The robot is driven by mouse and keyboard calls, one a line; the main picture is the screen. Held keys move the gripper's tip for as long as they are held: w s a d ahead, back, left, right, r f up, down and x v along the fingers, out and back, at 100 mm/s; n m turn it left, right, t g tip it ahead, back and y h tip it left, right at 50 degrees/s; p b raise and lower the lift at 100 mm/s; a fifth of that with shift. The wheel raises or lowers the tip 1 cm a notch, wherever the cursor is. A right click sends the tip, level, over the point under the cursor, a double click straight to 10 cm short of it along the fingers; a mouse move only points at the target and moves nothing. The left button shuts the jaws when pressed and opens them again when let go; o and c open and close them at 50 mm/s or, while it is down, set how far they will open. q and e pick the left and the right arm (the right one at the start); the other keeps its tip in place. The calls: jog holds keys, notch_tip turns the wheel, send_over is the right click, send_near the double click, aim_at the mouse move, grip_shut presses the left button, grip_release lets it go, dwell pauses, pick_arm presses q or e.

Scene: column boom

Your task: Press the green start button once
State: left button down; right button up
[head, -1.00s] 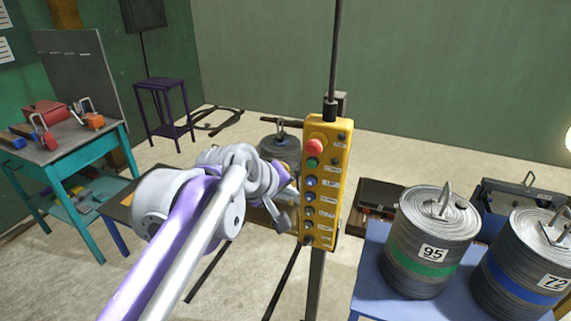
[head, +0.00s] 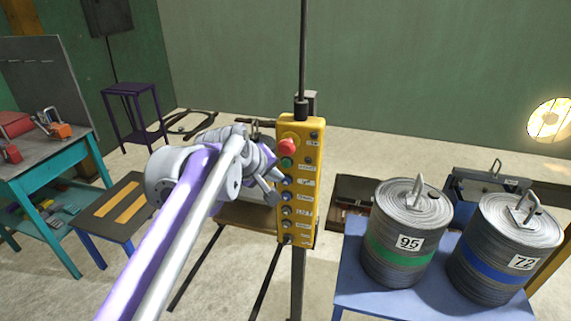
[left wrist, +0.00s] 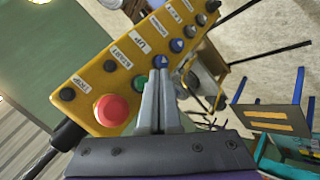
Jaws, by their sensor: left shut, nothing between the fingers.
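The yellow control pendant (head: 312,185) hangs upright from a dark pole in the middle of the head view. Its green button (head: 286,161) sits just below the red mushroom button (head: 287,146). In the left wrist view, the fingertips (left wrist: 158,75) lie between the green and a blue button. I cannot tell whether they touch the panel.
Several blue and dark buttons (head: 287,197) run down the pendant below the green one. Two weights marked 95 (head: 405,265) and 72 (head: 500,275) stand on a blue table at right. A teal workbench (head: 60,165) and a purple stool (head: 132,110) stand at left.

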aim_at(281, 166)
pick_arm(q)
jog(key=shift+w+d, duration=0.2)
jog(key=shift+w, duration=0.35)
jog(key=shift+w+d, duration=0.15)
jog(key=shift+w, duration=0.4)
pick_arm(e)
jog(key=shift+w+r, duration=0.2)
jog(key=shift+r, duration=0.3)
pick_arm(q)
jog(key=shift+w+r+p, duration=0.1)
jog(key=shift+p, duration=0.25)
pick_arm(e)
jog(key=shift+r, duration=0.2)
pick_arm(q)
jog(key=shift+w+d, duration=0.15)
jog(key=shift+w, duration=0.15)
pick_arm(e)
jog(key=shift+w+r, duration=0.15)
dwell(0.3)
